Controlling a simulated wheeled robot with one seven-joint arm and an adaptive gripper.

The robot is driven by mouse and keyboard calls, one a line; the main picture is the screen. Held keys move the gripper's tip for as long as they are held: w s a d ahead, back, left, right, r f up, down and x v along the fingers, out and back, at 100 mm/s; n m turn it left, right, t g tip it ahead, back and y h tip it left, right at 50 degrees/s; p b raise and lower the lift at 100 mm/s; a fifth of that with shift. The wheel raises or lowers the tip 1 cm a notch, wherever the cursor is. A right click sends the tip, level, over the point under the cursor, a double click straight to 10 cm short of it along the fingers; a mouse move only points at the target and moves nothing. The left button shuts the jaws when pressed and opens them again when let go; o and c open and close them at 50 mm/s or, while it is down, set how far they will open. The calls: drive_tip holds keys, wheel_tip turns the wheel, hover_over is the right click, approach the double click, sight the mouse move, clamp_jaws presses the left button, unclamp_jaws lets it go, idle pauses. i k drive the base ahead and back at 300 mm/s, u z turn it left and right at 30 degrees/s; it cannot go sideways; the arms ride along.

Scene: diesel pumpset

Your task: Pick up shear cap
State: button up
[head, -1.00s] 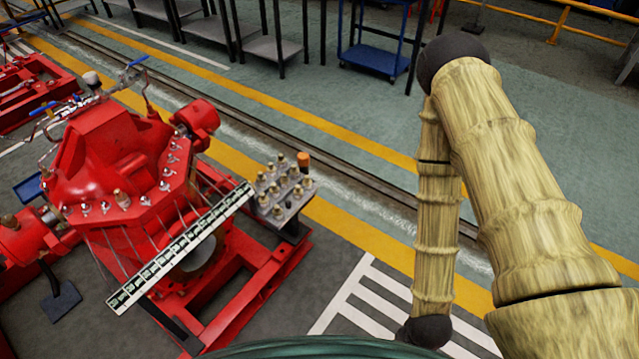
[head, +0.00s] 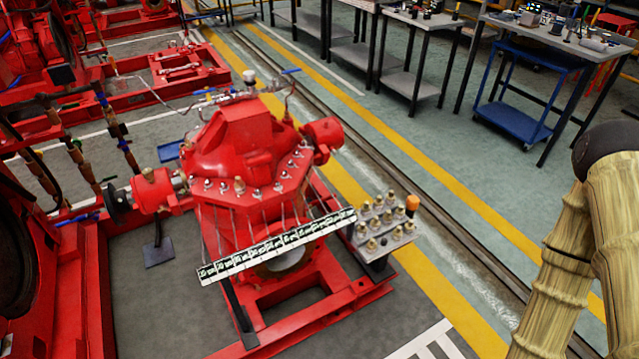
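A small grey stand (head: 372,247) beside the red pump holds several brass-coloured fittings (head: 378,213) in rows. An orange-topped piece (head: 411,203) stands at its back right corner. The fittings are too small to tell which one is the shear cap. My arm enters at the right edge, well apart from the stand. My gripper is not in view.
The red pump (head: 255,150) on its red frame (head: 330,300) fills the middle, with a labelled strip (head: 275,247) along its front. Workbenches (head: 425,17) and a blue cart (head: 512,122) stand at the back. Marked floor right of the stand is clear.

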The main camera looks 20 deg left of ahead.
sight(409, 228)
drive_tip(key=u, duration=0.25)
drive_tip(key=i, duration=0.9)
drive_tip(key=u, duration=0.2)
